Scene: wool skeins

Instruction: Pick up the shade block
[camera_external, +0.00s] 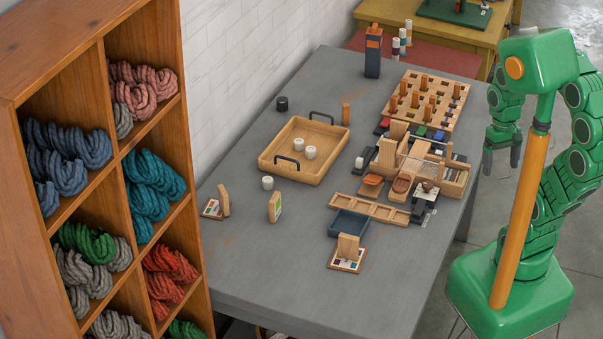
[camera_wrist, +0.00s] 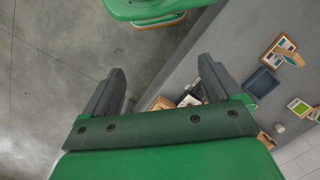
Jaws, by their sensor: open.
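I cannot tell for certain which piece is the shade block. An upright wooden block with a coloured label (camera_external: 274,207) stands alone on the grey table, left of the middle. In the wrist view a block with a green label (camera_wrist: 299,106) shows at the right edge. Another wooden block (camera_external: 348,246) stands on a card with coloured squares near the front, and a third block (camera_external: 223,201) stands by a similar card at the left. My gripper (camera_external: 501,158) hangs beyond the table's right edge, fingers down, apart from all blocks. Its open, empty fingers (camera_wrist: 161,70) show in the wrist view.
A wooden tray (camera_external: 270,160) with white pieces, a pegboard (camera_external: 455,97), a wooden rack (camera_external: 455,180) and a blue tray (camera_external: 345,225) occupy the table (camera_external: 240,270). A shelf of wool skeins (camera_external: 190,250) stands at the left. The table's front left is clear.

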